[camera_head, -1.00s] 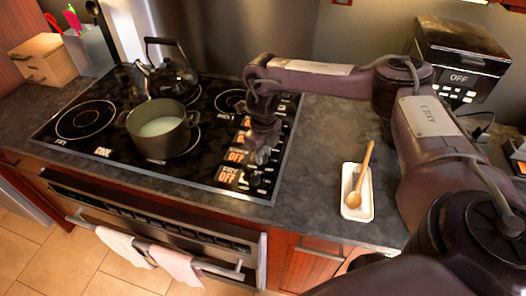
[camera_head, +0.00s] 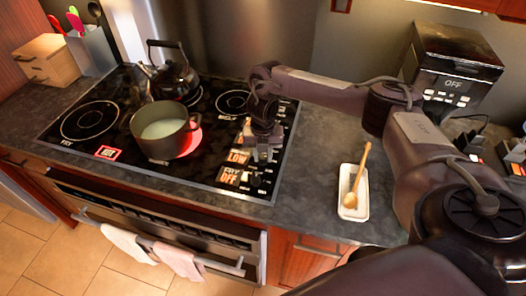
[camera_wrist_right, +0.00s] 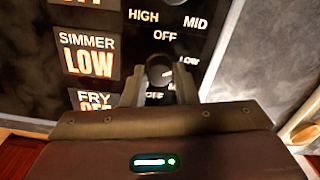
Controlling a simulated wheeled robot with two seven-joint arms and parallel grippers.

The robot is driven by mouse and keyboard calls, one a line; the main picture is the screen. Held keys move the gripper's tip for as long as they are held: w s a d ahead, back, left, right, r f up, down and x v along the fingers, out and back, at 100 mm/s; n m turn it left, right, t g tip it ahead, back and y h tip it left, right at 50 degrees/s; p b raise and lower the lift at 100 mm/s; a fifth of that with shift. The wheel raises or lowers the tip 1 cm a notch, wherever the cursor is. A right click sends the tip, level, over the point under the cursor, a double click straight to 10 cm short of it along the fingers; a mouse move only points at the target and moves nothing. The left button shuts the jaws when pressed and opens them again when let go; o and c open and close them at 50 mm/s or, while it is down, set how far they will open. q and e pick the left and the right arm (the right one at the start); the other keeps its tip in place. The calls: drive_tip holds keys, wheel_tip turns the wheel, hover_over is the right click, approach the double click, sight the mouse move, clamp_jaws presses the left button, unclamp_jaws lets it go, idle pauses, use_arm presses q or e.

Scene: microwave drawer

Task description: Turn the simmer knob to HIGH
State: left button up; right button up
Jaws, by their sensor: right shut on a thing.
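My right gripper (camera_head: 263,155) is over the control panel at the right side of the cooktop. In the wrist view, its two fingers (camera_wrist_right: 160,92) are shut around a dark round knob (camera_wrist_right: 160,70), which has a pale mark near its bottom right. The knob is level with the display (camera_wrist_right: 88,58) reading SIMMER LOW. HIGH, OFF, MID and LOW are printed around this part of the panel. The fingers hide part of the knob and its lower labels. In the head view, the LOW display (camera_head: 237,156) is left of the gripper. My left gripper is not in view.
A red HOT sign (camera_head: 108,153) is lit at the front left. A wooden spoon (camera_head: 357,180) lies on a white rest (camera_head: 348,207) to the right.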

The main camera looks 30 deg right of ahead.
drive_tip(key=m+p, duration=0.1)
drive_tip(key=m, duration=0.2)
drive_tip(key=shift+r+m+p, duration=0.2)
drive_tip(key=shift+m+p, duration=0.15)
drive_tip(key=shift+m, duration=0.05)
drive_tip(key=m+p, duration=0.2)
drive_tip(key=m, duration=0.1)
drive_tip(key=shift+w+m, duration=0.1)
drive_tip(key=shift+m, duration=0.2)
drive_tip(key=m+p, duration=0.3)
drive_tip(key=m, duration=0.1)
drive_tip(key=shift+r+m, duration=0.1)
drive_tip(key=shift+m, duration=0.2)
drive_tip(key=m+p, duration=0.1)
drive_tip(key=m, duration=0.1)
drive_tip(key=shift+m, duration=0.4)
drive_tip(key=m, duration=0.2)
drive_tip(key=shift+w+m, duration=0.1)
drive_tip(key=shift+m, duration=0.3)
drive_tip(key=m, duration=0.8)
drive_tip(key=shift+d+m, duration=0.1)
drive_tip(key=shift+m, duration=2.2)
